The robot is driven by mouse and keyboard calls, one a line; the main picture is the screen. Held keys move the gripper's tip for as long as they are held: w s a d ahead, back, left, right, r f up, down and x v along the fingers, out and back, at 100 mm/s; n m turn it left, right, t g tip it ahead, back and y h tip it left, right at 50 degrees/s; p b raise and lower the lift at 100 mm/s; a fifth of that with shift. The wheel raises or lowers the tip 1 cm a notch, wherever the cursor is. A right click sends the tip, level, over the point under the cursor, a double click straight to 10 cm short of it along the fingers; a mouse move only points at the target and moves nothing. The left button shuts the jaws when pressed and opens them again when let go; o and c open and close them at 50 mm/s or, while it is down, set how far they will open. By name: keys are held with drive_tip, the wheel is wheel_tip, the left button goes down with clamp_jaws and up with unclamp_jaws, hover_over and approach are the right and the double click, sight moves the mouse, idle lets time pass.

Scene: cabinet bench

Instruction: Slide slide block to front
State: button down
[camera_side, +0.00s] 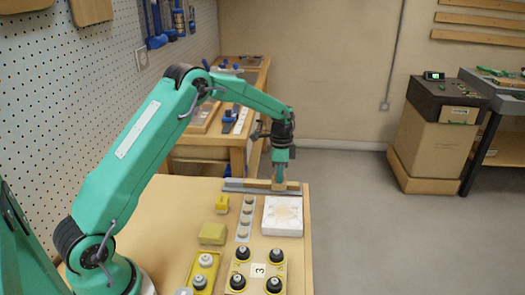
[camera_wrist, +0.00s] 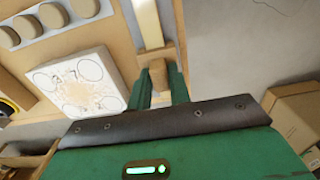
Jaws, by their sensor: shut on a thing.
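The slide block is a small tan wooden block (camera_wrist: 157,74) that shows between my fingers in the wrist view. It sits at a long, narrow slide rail (camera_side: 233,185), grey at its left end, along the far edge of the bench. In the side view my gripper (camera_side: 279,182) points down at the right part of the rail. Its green fingers (camera_wrist: 159,80) are shut on the block, one on each side. In the side view the fingers partly hide the block, and a tan wooden part (camera_side: 258,184) shows just left of them.
A white square plate (camera_side: 283,216) lies close in front of the rail. A grey strip with round wooden discs (camera_side: 243,219), yellow blocks (camera_side: 212,234) and a panel with black knobs (camera_side: 257,269) stand nearer. The bench's right edge is close to my gripper; floor lies beyond.

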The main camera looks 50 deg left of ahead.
drive_tip(key=c, duration=1.5)
unclamp_jaws()
drive_tip(key=shift+s+a+f, duration=0.15)
drive_tip(key=shift+a+f, duration=0.05)
drive_tip(key=shift+f, duration=0.4)
drive_tip(key=shift+d, duration=0.2)
drive_tip(key=shift+r, duration=5.75)
